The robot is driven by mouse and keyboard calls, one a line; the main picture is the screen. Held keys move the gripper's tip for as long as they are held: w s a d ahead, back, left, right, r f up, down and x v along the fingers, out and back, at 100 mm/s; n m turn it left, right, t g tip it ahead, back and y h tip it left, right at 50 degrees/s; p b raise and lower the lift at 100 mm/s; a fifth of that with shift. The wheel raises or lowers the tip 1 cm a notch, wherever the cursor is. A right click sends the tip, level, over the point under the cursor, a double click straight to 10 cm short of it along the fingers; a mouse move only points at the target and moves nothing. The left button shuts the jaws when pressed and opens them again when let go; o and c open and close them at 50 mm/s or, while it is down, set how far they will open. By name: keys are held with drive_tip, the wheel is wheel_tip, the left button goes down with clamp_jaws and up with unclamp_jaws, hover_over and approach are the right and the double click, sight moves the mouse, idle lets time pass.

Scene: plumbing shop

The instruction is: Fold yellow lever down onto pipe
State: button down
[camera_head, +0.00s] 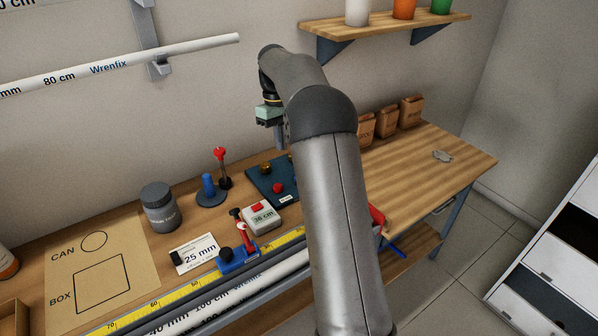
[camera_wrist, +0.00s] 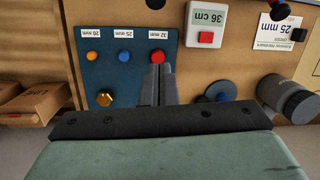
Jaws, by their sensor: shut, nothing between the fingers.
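I cannot make out a yellow lever in either view. My gripper (camera_wrist: 158,72) is shut and empty, with its fingers together, seen over the blue panel (camera_wrist: 79,60). In the head view, my arm hides part of the bench. A long white pipe (camera_head: 200,45) marked 80 cm is held on the wall at upper left. Another white pipe (camera_head: 230,295) lies along the bench's front edge, partly hidden by my arm. A small brass hex piece (camera_wrist: 104,98) is on the panel, left of my fingers in the wrist view.
The panel has orange, blue and red round pieces (camera_wrist: 158,56). Beside it are a grey 36 cm box (camera_head: 262,216), a blue-based tool with a red handle (camera_head: 238,258), a dark jar (camera_head: 160,207) and a red-knobbed post (camera_head: 222,168). The bench's right end (camera_head: 450,170) is mostly clear.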

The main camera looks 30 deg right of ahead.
idle(0.3)
drive_tip(key=s+f+p, duration=0.2)
drive_tip(key=s+f, duration=0.3)
drive_tip(key=f, duration=0.3)
drive_tip(key=shift+d, duration=0.4)
drive_tip(key=shift+s, duration=0.1)
drive_tip(key=shift+d, duration=0.1)
